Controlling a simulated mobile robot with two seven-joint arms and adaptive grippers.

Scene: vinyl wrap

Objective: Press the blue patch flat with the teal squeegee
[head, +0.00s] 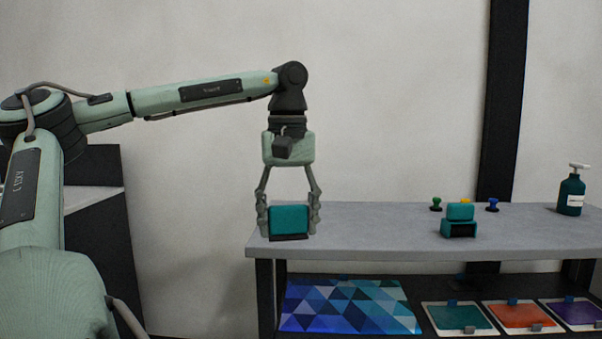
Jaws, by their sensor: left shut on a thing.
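My left gripper (289,213) is shut on the teal squeegee (289,218), a teal block with a dark strip along its lower edge. The gripper points straight down with one finger on each side of the block. The squeegee is upright at the left end of the grey table (375,238); I cannot tell whether it touches the top. A sheet with blue, teal and purple triangles (350,307) lies on the lower shelf; I cannot tell whether it is the blue patch. No plain blue patch is clear on the tabletop. My right gripper is out of view.
A teal item with a dark front (459,229) stands on the table, with a green knob (436,204) and a blue knob (492,205) behind. A teal pump bottle (571,195) stands at right. Teal (460,318), orange (519,317) and purple (578,311) panels lie below.

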